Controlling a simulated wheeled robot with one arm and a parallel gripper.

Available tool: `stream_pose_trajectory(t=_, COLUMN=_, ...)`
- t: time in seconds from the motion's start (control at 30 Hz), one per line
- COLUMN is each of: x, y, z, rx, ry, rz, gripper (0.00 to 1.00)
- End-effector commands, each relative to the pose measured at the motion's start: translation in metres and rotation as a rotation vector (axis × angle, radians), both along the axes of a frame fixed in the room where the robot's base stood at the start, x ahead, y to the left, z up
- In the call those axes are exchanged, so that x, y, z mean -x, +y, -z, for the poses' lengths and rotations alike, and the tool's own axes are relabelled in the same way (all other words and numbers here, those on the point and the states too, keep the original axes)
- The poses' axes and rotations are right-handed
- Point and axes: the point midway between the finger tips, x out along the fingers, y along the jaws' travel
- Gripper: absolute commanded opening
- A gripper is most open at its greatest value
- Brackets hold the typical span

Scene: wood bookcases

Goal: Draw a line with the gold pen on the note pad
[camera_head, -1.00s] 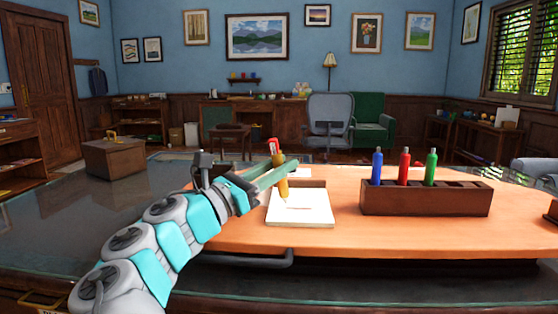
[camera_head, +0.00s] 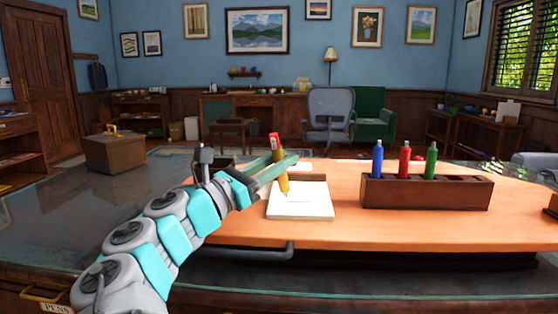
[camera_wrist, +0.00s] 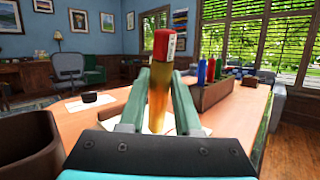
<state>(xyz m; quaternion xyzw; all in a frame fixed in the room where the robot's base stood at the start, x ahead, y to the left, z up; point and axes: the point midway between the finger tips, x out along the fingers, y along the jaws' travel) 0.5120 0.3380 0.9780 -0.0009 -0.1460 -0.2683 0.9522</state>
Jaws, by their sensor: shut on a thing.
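The gold pen (camera_head: 284,184) has a yellow-gold body and a red top end. My gripper (camera_head: 281,168) is shut on it and holds it nearly upright, tip down, over the left part of the note pad. The note pad (camera_head: 312,207) is white and lies on the orange-brown desk top. The pen's tip is at or just above the paper; I cannot tell if it touches.
A dark wooden pen holder (camera_head: 425,194) stands right of the pad with a blue pen (camera_head: 377,163), a red pen (camera_head: 404,161) and a green pen (camera_head: 431,161). A small dark round object (camera_wrist: 90,98) shows in the wrist view. The desk's front right (camera_head: 400,235) is clear.

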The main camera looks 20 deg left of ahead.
Motion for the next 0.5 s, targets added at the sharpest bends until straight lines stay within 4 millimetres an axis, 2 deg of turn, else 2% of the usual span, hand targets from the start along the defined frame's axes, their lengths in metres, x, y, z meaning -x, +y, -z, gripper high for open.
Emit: stream_pose_trajectory(t=0.5, x=0.0, y=0.0002, z=0.0049, rx=0.0, ry=0.0, rz=0.0, gripper=0.0)
